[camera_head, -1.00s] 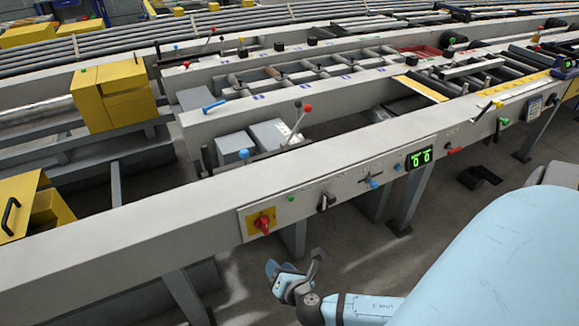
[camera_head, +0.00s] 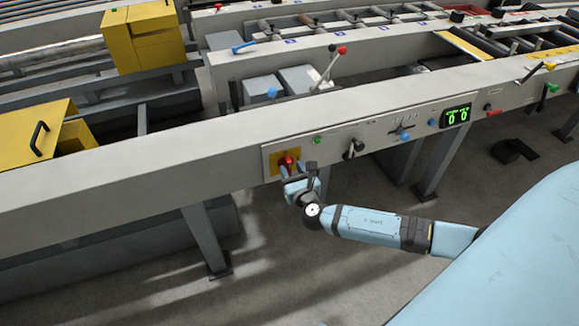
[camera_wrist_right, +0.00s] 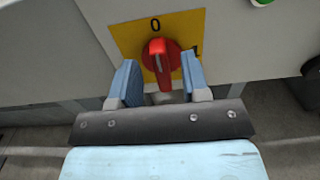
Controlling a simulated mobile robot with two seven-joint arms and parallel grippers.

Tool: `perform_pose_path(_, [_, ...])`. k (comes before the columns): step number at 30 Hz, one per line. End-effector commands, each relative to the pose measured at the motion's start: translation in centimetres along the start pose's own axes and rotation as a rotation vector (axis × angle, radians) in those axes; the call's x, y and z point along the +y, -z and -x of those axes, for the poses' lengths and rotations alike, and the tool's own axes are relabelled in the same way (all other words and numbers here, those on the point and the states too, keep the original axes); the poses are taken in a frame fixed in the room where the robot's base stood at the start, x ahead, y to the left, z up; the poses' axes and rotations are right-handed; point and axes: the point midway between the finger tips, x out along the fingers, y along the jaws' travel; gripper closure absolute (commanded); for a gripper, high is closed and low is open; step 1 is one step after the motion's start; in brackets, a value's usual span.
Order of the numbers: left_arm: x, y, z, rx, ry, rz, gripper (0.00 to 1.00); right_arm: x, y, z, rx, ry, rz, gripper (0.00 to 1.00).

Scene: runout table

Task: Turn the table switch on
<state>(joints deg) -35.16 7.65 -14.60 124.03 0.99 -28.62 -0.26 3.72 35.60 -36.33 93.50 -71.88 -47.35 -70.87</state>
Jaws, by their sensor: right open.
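The table switch is a red rotary knob (camera_head: 287,160) on a yellow plate (camera_head: 269,160), on the front face of the grey runout table's beam (camera_head: 130,200). In the right wrist view the red knob (camera_wrist_right: 159,62) stands upright, its grip running up and down, under a "0" on the yellow plate (camera_wrist_right: 130,35); a mark at the plate's right is partly hidden. My right gripper (camera_head: 300,178) is in front of the switch. Its two blue fingers (camera_wrist_right: 163,85) are open, one on each side of the knob with gaps between. My left gripper is not in view.
Right of the switch on the same panel are a green button (camera_head: 318,140), a black selector (camera_head: 353,149), a blue knob (camera_head: 405,136) and a green digital display (camera_head: 456,116). A lever with a red ball (camera_head: 342,50) stands behind the beam. Open floor lies in front.

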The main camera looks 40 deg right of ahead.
Motion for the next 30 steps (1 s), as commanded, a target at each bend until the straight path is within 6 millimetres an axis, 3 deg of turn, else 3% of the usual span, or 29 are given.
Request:
perform_pose_path(6, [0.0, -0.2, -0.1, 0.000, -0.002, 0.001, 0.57, 0.1, 0.1, -2.0, 0.001, -0.001, -0.002, 0.57])
perform_pose_path(15, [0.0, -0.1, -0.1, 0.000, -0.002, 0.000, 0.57, 0.1, 0.1, -2.2, 0.002, -0.001, -0.002, 0.57])
perform_pose_path(16, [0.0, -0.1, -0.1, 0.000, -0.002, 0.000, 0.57, 0.1, 0.1, -2.2, 0.002, -0.001, -0.002, 0.60])
perform_pose_path(21, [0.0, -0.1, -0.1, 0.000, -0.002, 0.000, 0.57, 0.0, 0.0, -2.2, 0.002, -0.001, -0.002, 0.99])
perform_pose_path(30, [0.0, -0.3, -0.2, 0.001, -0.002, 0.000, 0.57, 0.0, 0.1, -2.2, 0.001, 0.000, -0.020, 1.00])
